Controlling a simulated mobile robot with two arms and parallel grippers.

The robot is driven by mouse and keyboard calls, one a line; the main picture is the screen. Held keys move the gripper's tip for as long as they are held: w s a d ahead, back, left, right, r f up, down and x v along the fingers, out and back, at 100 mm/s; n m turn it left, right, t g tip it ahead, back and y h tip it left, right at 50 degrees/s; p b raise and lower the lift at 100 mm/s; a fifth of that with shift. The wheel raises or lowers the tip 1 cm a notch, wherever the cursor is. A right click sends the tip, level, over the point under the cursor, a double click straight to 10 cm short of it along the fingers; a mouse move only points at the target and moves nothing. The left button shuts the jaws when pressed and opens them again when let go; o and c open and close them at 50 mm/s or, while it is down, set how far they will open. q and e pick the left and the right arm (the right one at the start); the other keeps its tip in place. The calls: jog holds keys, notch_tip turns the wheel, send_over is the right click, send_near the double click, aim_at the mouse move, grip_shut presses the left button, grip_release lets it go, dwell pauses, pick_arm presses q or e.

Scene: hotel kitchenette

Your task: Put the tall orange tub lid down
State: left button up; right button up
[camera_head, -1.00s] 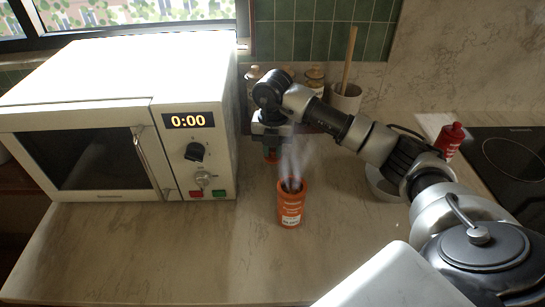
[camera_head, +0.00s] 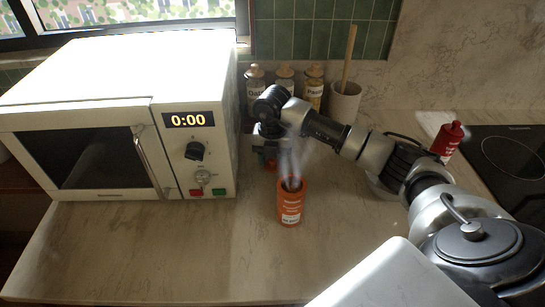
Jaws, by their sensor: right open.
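The tall orange tub (camera_head: 291,208) stands upright on the counter, open at the top, with steam rising from it. My right gripper (camera_head: 269,158) points down just behind and left of the tub, low near the counter, and is open. A small orange patch shows at its fingertips; it may be the lid, but its shape and whether it touches the counter are hard to make out behind the steam. My left gripper is out of view.
A white microwave (camera_head: 110,120) stands close on the left. Several labelled jars and a utensil pot (camera_head: 344,101) line the back wall. A red bottle (camera_head: 447,140) and dark hob (camera_head: 510,150) are at right. The front counter (camera_head: 170,255) is clear.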

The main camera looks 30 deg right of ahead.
jog(key=shift+r, duration=0.3)
notch_tip(320, 180, up, 12)
jog(key=b, duration=0.2)
dwell(0.5)
